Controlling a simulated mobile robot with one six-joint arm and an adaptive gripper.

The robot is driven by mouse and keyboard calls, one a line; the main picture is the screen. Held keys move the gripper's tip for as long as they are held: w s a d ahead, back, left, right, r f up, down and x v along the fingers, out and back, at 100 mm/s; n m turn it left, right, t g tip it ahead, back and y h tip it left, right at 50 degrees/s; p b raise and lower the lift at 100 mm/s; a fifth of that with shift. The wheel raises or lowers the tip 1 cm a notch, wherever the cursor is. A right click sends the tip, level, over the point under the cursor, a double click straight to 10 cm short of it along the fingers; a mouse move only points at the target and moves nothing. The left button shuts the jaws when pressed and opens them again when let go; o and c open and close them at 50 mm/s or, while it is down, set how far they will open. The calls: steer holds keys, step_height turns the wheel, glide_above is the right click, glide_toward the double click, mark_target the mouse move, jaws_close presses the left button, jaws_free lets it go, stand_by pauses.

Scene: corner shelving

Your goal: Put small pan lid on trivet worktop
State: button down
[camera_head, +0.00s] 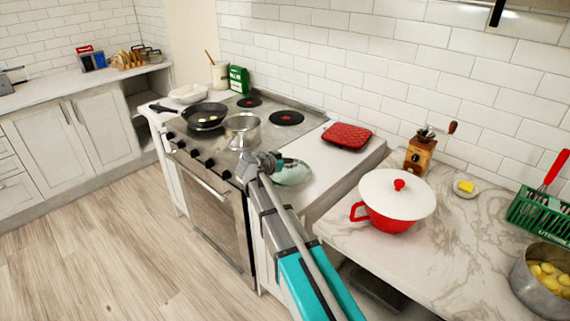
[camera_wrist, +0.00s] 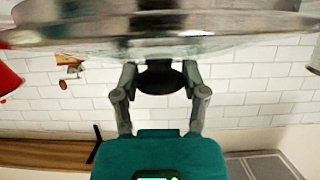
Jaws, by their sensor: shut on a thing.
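The small pan lid (camera_head: 293,173) is glass with a metal rim, and it is held over the front of the worktop to the right of the stove. My gripper (camera_head: 262,163) is at its left side. In the wrist view, the fingers of my gripper (camera_wrist: 160,80) are closed around the lid's dark knob, and the lid (camera_wrist: 110,40) fills the top of the picture. The red trivet (camera_head: 347,136) lies farther back on the pale worktop (camera_head: 318,163), apart from the lid. Part of the lid is hidden behind my gripper.
A steel saucepan (camera_head: 242,131) and a black frying pan (camera_head: 203,118) stand on the stove at left. A red pot with a white lid (camera_head: 397,199) and a coffee grinder (camera_head: 420,153) stand on the marble table at right. The white tiled wall (camera_head: 350,75) is behind.

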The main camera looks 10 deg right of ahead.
steer(key=shift+f, duration=0.25)
steer(key=shift+s+f+b, duration=0.2)
steer(key=shift+s+b, duration=0.15)
steer(key=shift+b, duration=0.3)
steer(key=shift+c, duration=0.6)
jaws_free()
steer(key=shift+s+f, duration=0.1)
steer(key=shift+s, duration=0.05)
steer(key=shift+d, duration=0.1)
steer(key=shift+r, duration=0.2)
steer(key=shift+w+r+p, duration=0.3)
steer(key=shift+p, duration=0.35)
steer(key=p+v, duration=0.4)
steer(key=v, duration=0.8)
steer(key=shift+w+p, duration=0.2)
steer(key=shift+p, duration=0.1)
steer(key=shift+r, duration=0.1)
